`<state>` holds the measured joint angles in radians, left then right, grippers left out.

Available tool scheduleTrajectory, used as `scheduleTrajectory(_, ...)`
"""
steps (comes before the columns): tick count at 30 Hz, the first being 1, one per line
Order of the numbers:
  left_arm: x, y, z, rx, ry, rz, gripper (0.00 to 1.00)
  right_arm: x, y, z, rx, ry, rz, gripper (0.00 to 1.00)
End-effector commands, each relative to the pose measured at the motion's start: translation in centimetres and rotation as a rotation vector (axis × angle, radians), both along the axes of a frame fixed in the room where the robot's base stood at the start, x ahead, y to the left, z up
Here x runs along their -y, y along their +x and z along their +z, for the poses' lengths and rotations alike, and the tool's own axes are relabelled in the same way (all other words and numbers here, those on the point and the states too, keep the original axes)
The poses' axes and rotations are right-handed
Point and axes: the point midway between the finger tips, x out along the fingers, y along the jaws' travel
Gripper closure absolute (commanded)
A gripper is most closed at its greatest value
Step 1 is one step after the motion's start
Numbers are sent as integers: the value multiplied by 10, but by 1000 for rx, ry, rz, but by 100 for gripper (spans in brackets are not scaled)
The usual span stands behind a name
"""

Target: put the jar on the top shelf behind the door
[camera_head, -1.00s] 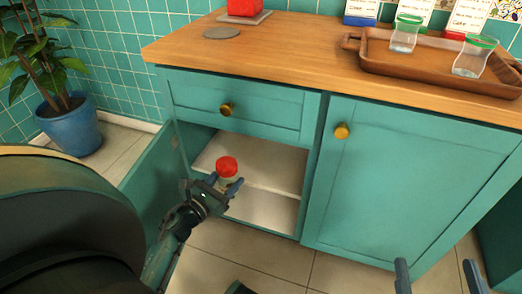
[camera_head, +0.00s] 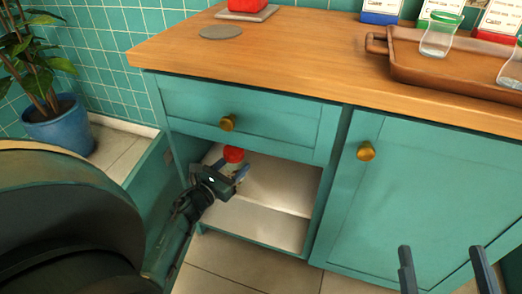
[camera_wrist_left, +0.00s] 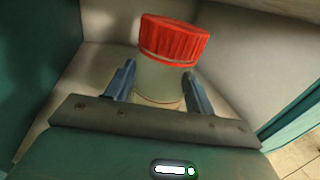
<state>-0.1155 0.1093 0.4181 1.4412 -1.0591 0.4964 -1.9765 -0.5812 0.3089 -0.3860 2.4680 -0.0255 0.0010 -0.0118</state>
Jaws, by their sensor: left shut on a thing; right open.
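The jar (camera_head: 233,156) has a red lid and a pale clear body. My left gripper (camera_head: 238,172) is shut on the jar and holds it upright inside the open cabinet, over the upper shelf (camera_head: 282,185). In the left wrist view the jar (camera_wrist_left: 165,77) stands between the two fingers (camera_wrist_left: 158,88); whether its base touches the shelf I cannot tell. The teal cabinet door (camera_head: 150,185) stands swung open to the left, partly hidden by my arm. My right gripper (camera_head: 441,268) is open and empty, in front of the closed right-hand door (camera_head: 415,195).
The drawer (camera_head: 250,118) with a brass knob is closed above the opening. The wooden countertop (camera_head: 290,58) carries a tray (camera_head: 445,77) with green-lidded jars (camera_head: 440,36). A potted plant (camera_head: 60,125) stands at the left. The shelf's right part is clear.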

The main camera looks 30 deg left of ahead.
Motion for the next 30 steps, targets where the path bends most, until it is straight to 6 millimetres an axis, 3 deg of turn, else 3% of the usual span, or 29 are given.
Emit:
scheduleTrajectory(9, 2, 87, -1, 6, 0, 0, 80, 3, 9, 19, 174, -16, 1, 21)
scheduleTrajectory(15, 3, 125, -1, 3, 0, 0, 80, 5, 11, 34, 287, -28, 2, 21)
scheduleTrajectory(19, 3, 134, 0, 2, 1, 0, 80, 5, 11, 40, 322, -31, 3, 21)
scheduleTrajectory(25, 4, 134, -29, 1, -2, 0, 80, 7, 9, 56, 480, -46, 5, 21)
scheduleTrajectory(30, 3, 134, -35, 3, 1, 0, 80, 7, 6, 67, 545, -53, 5, 21)
